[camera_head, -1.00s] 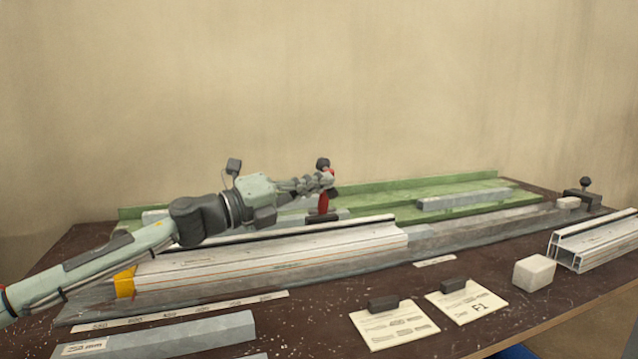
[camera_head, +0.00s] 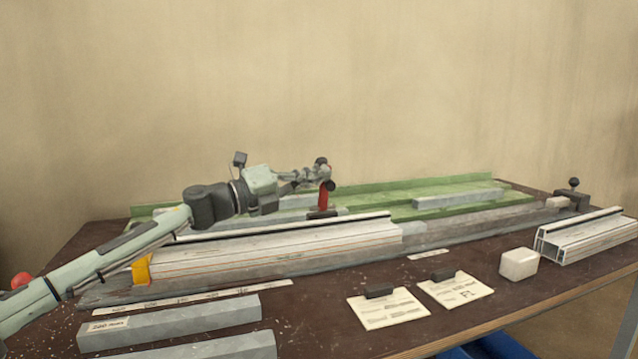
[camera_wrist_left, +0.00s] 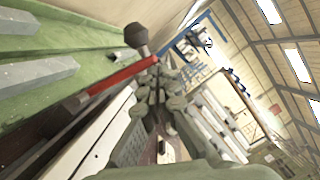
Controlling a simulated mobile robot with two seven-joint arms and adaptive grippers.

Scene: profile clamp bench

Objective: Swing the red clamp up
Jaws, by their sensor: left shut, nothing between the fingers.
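The red clamp (camera_head: 323,196) is at the back middle of the bench, behind the white profile. Its red lever also shows in the left wrist view (camera_wrist_left: 118,76), with a dark round knob (camera_wrist_left: 136,36) near its upper end. My left gripper (camera_head: 322,176) is beside the upper part of the clamp. Its fingers are shut with nothing between them, and they partly hide the clamp. In the left wrist view the fingers (camera_wrist_left: 152,80) are close to the lever; whether they touch it I cannot tell. My right gripper is not in view.
The long white profile (camera_head: 290,245) lies along the front of the green bed (camera_head: 465,205). A dark stop with a knob (camera_head: 572,197) is at the right end. A pale block (camera_head: 518,263), two cards (camera_head: 388,310) and grey bars (camera_head: 170,325) lie in front. Space above the bench is clear.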

